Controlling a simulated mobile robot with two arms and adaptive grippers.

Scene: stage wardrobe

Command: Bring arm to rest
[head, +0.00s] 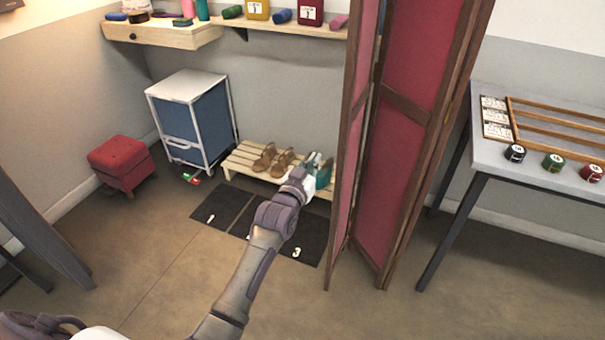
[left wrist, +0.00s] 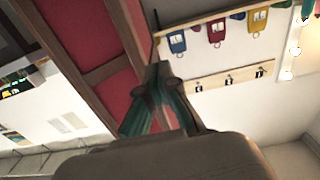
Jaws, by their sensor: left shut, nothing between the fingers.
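My left arm reaches out over the floor in the head view. My left gripper (head: 320,169) is at its end, with teal fingers, in front of the low slatted rack and close to the left side of the folding screen. In the left wrist view the two teal fingers (left wrist: 160,78) come together at the tips, with nothing held between them. The gripper hides part of the rack's right end. My right gripper is in neither view.
A red folding screen (head: 412,70) stands right of my gripper. Brown shoes (head: 273,160) sit on the slatted rack (head: 243,161), behind dark numbered mats (head: 216,210). A blue cart (head: 195,115), red stool (head: 121,164) and grey table (head: 487,145) stand around. Floor at front is clear.

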